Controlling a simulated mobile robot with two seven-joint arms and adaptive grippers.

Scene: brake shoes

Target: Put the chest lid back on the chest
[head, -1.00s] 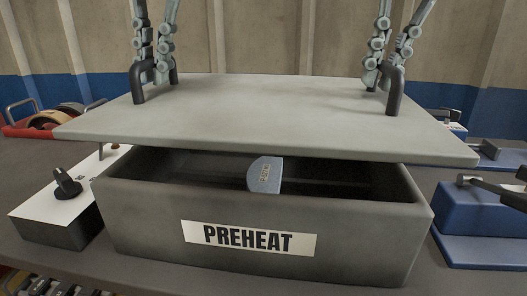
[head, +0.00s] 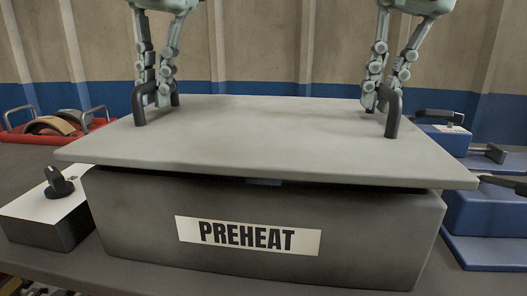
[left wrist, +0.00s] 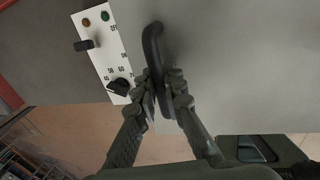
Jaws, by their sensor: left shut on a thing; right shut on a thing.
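The grey chest lid (head: 265,140) is a flat plate with a dark handle near each end, held level just above the chest (head: 130,225) marked PREHEAT. A thin dark gap shows between lid and chest rim at the front. The lid overhangs the front and sides. My left gripper (head: 154,98) is shut on the left lid handle (head: 140,110); the left wrist view shows its fingers (left wrist: 167,95) around that handle. My right gripper (head: 382,100) is shut on the right lid handle (head: 394,115).
A white-topped control box (head: 45,215) with a black knob stands close left of the chest. A red tray (head: 20,134) with curved shoes lies behind it. Blue fixtures (head: 485,215) with dark levers stand close on the right. A wall is behind.

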